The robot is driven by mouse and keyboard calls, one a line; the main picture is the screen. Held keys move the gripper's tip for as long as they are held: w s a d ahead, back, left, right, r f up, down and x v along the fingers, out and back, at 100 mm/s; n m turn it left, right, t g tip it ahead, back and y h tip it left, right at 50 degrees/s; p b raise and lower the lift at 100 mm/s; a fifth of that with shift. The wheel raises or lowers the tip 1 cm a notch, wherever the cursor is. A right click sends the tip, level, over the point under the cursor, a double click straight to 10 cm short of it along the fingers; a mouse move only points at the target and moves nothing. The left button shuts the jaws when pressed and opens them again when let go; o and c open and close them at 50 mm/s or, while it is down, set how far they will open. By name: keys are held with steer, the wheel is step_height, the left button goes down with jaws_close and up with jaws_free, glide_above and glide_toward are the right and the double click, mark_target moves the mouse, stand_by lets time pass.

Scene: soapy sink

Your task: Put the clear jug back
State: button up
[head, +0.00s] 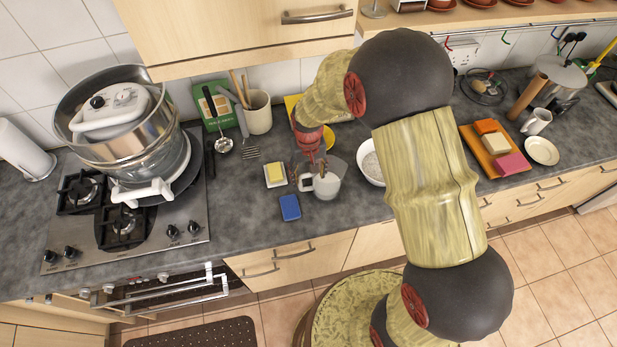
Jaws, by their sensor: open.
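A clear, greyish jug (327,187) stands upright on the dark worktop, near its front edge, with its pale handle to the left. My gripper (314,168) points down at the jug's back left, close to the rim and handle. Its jaws are open. From this view I cannot tell whether a finger touches the jug. My arm comes in from the right and hides part of the counter behind and to the right of the jug.
A blue sponge (290,207) and a butter-like yellow block on a white dish (275,174) lie left of the jug. A white bowl (371,168) is close on its right. A utensil crock (258,113) stands behind. The hob (190,212) with stacked pots is far left.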

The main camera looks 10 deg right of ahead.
step_height(320, 180, up, 10)
steer(key=shift+f, duration=0.1)
steer(key=s+d+r+t, duration=0.1)
steer(key=s+r, duration=0.2)
steer(key=r, duration=0.4)
steer(key=s+d+r+t, duration=0.1)
steer(key=s+d+r, duration=0.1)
steer(key=s+r, duration=0.35)
steer(key=s+d+r+t, duration=0.2)
steer(key=s+r+t, duration=0.1)
steer(key=s+r, duration=0.7)
steer(key=s, duration=0.3)
steer(key=shift+s+d+r+t, duration=0.15)
steer(key=shift+s+d+t, duration=0.15)
steer(key=shift+s+d, duration=0.05)
step_height(320, 180, down, 15)
steer(key=b, duration=1.5)
